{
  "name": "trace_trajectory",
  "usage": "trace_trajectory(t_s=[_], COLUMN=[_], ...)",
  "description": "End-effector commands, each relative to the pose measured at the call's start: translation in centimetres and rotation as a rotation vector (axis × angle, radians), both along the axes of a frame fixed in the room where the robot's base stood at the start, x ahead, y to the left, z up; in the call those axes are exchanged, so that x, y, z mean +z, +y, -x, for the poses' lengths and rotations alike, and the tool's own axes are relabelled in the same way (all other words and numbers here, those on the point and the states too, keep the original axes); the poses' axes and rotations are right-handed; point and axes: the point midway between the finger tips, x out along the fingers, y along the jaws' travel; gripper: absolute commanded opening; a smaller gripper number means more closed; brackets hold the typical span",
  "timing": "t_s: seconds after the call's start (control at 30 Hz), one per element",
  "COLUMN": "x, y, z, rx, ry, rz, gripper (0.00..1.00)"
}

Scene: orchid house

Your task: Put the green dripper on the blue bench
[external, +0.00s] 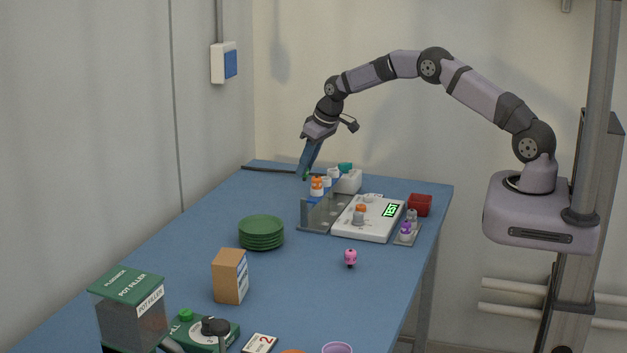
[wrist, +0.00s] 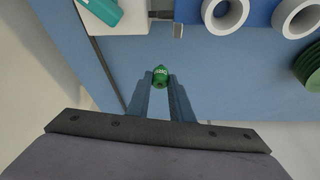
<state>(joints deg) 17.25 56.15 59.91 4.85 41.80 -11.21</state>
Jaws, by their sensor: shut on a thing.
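The green dripper (wrist: 160,76) is small and dark green with pale marking. In the wrist view it sits between the tips of my gripper (wrist: 161,84), which is shut on it. In the external view my gripper (external: 306,172) points down at the far left end of the blue bench (external: 190,248), and only a bit of green (external: 305,178) shows at its tips. The bench top also shows in the wrist view (wrist: 240,65). I cannot tell whether the dripper touches the bench.
A grey rack (external: 312,216) with white rings and an orange-topped bottle stands close right of my gripper. Beyond are a white meter (external: 369,217) and a red box (external: 420,205). Green saucers (external: 261,233), a pink piece (external: 350,257) and a brown box (external: 230,276) stand nearer. The bench's left side is clear.

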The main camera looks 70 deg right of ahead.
Motion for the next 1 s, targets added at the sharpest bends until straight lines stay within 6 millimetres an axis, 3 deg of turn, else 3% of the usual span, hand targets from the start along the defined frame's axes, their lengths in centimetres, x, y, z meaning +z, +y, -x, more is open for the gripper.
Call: trace_trajectory(t_s=[0.2, 0.5, 0.93, 0.97, 1.0], x=[-0.5, -3.5, -4.2, -4.2, -4.1], y=[0.0, 0.0, 0.0, 0.0, 0.0], z=[0.0, 0.0, 0.0, 0.0, 0.0], rx=[0.0, -0.001, -0.001, -0.001, -0.001], ry=[0.0, 0.001, -0.001, -0.001, -0.001], rz=[0.0, -0.001, 0.0, 0.0, 0.0], gripper=[0.0, 0.0, 0.0, 0.24, 0.34])
